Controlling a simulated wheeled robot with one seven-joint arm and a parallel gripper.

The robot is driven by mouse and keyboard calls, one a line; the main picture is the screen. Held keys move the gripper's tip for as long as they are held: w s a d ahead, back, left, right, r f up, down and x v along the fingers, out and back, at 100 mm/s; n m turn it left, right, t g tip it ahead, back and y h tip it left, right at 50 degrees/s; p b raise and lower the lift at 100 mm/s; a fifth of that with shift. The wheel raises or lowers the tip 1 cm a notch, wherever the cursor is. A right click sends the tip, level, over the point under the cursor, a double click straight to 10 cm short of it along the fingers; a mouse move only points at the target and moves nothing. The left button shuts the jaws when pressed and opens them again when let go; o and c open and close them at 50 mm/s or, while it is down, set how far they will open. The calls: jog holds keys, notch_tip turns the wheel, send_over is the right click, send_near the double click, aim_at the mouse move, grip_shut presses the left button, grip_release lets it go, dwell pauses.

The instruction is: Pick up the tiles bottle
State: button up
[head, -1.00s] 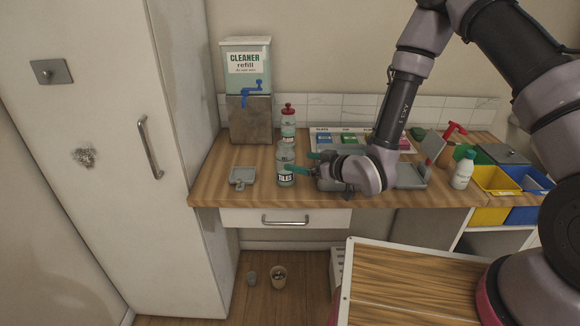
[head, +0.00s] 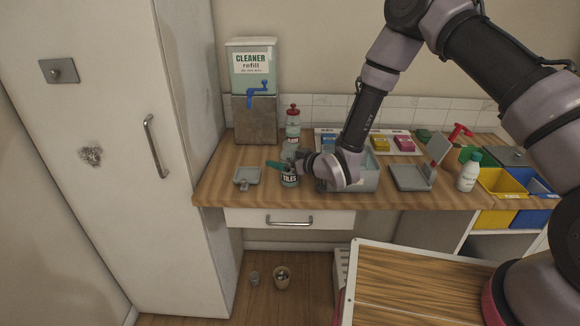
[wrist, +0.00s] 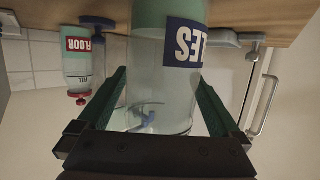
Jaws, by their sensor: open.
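The tiles bottle (head: 289,181) stands upright on the wooden counter, its dark TILES label facing front. My gripper (head: 283,165) is at its upper part, partly hiding it in the head view. In the wrist view, which appears upside down, the bottle (wrist: 160,60) is clear with a green lower part and a dark label. My open gripper (wrist: 162,76) has one green finger on each side of it. Gaps seem to show beside the bottle, and I cannot tell whether either finger touches it.
A red-capped FLOOR bottle (head: 293,122) stands just behind; it also shows in the wrist view (wrist: 77,68). A cleaner dispenser (head: 253,85) is at the back left, a small grey tray (head: 246,177) to the left. A grey bin (head: 366,180) is close on the right.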

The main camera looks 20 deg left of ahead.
grip_shut()
jog(key=shift+r, duration=0.15)
